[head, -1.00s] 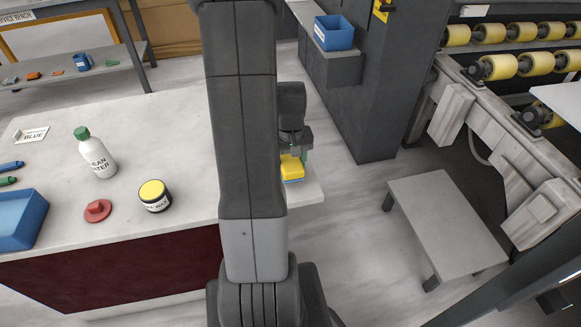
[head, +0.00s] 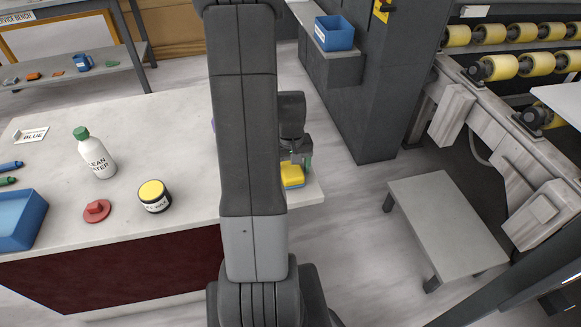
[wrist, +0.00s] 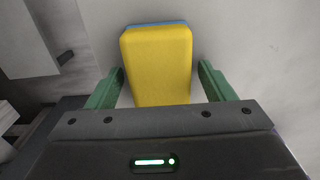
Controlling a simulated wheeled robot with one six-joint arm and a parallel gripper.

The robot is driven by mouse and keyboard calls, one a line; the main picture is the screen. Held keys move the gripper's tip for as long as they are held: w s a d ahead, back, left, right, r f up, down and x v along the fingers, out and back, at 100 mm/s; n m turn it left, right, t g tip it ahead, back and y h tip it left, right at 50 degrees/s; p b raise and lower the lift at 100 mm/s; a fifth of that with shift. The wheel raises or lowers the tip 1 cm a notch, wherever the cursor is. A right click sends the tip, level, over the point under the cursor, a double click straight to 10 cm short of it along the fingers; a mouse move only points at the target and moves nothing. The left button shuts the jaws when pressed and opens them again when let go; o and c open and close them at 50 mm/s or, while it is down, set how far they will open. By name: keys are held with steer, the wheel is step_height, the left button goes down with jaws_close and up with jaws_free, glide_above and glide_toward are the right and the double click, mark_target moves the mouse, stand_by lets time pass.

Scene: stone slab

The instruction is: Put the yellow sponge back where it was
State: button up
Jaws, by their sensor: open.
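The yellow sponge (head: 291,174), with a blue layer underneath, rests on the stone slab (head: 185,115) near its right end; my arm hides its left part in the head view. The sponge also shows in the wrist view (wrist: 157,65), between the two green fingers. My gripper (head: 298,160) is right at the sponge. In the wrist view my gripper (wrist: 160,80) is open, with a gap between each finger and the sponge's sides.
A black jar with a yellow lid (head: 154,196), a red knobbed piece (head: 97,210), a white bottle (head: 96,153) and a blue bin (head: 18,220) stand on the slab's left part. A low grey bench (head: 445,222) stands on the floor at right.

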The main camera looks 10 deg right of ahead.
mark_target(291, 166)
step_height(291, 166, up, 12)
steer(key=p, duration=0.1)
steer(key=shift+r, duration=0.15)
